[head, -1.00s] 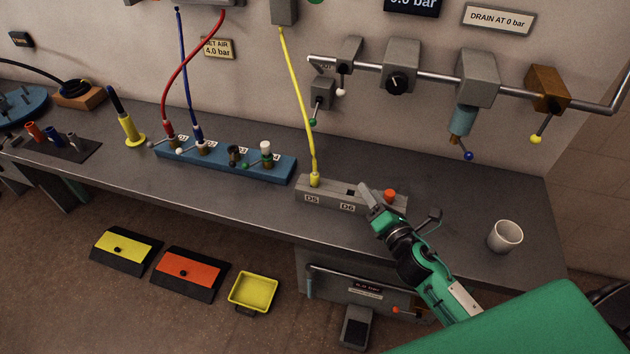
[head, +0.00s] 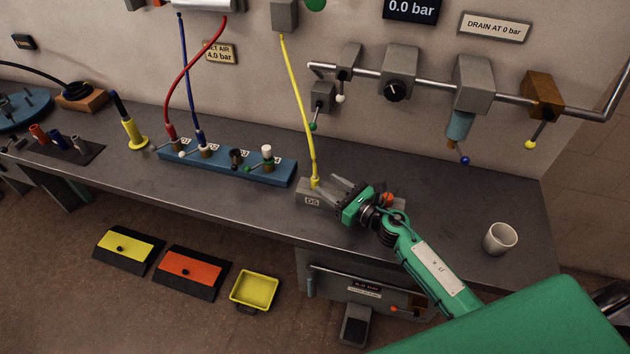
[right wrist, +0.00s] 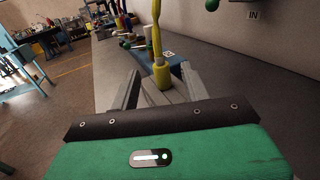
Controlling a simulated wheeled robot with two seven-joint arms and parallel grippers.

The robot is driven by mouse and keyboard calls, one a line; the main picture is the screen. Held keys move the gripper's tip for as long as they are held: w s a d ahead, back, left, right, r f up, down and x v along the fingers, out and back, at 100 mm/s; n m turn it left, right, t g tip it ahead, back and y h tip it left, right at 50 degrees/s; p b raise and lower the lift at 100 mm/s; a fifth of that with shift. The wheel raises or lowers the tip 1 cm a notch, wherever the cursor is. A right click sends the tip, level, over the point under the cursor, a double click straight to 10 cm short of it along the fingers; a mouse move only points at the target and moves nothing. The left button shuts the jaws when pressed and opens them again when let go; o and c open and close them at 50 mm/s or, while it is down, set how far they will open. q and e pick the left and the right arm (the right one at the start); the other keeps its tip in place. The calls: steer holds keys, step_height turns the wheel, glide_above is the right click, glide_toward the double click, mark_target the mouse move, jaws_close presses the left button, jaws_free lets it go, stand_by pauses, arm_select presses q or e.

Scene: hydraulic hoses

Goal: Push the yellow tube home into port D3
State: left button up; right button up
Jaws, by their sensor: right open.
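The yellow tube (head: 299,95) hangs from a grey wall box, and its lower end stands upright at the left end of a grey port block (head: 309,201). The label below that end appears to read D5. The blue port block (head: 225,167) carries small labels too unclear to read surely, so I cannot pick out D3. My right gripper (head: 333,192) is open just right of the tube's end, low over the grey block. In the right wrist view the yellow end fitting (right wrist: 161,76) stands ahead, between the open fingers. My left gripper is not in view.
Red (head: 189,66) and blue (head: 186,80) hoses run into the blue block. A wall pipe with valves (head: 398,75) spans the right. A white cup (head: 500,239) stands at the bench's right. An orange knob (head: 387,199) sits beside my gripper.

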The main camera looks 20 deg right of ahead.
mark_target(317, 178)
steer(key=shift+p+x, duration=0.8)
steer(key=shift+x, duration=2.25)
steer(key=shift+s, duration=0.1)
steer(key=shift+c, duration=0.5)
jaws_close()
